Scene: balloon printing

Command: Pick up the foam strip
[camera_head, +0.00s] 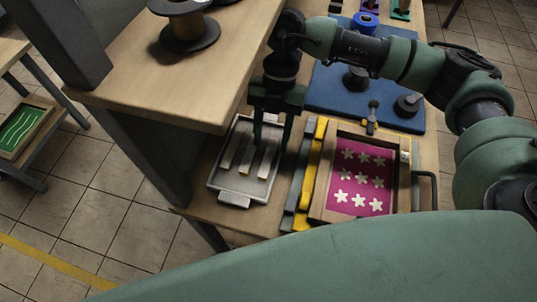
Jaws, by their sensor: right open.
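Light foam strips (246,157) lie side by side in a grey metal tray (239,199) on the wooden bench. My right gripper (271,143) points down over the right, far part of the tray. Its two dark fingers are apart, near the far end of the rightmost strip (265,163). I cannot tell whether they touch it or stand above it. The gripper partly hides the far right corner of the tray. My left gripper is not in view.
Right of the tray stands a wooden-framed screen (346,178) with white stars on magenta, beside yellow and grey bars. A blue mat (330,92) with dark knobbed pieces lies behind. A raised wooden shelf (140,80) holding a dark spool (186,27) is at left.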

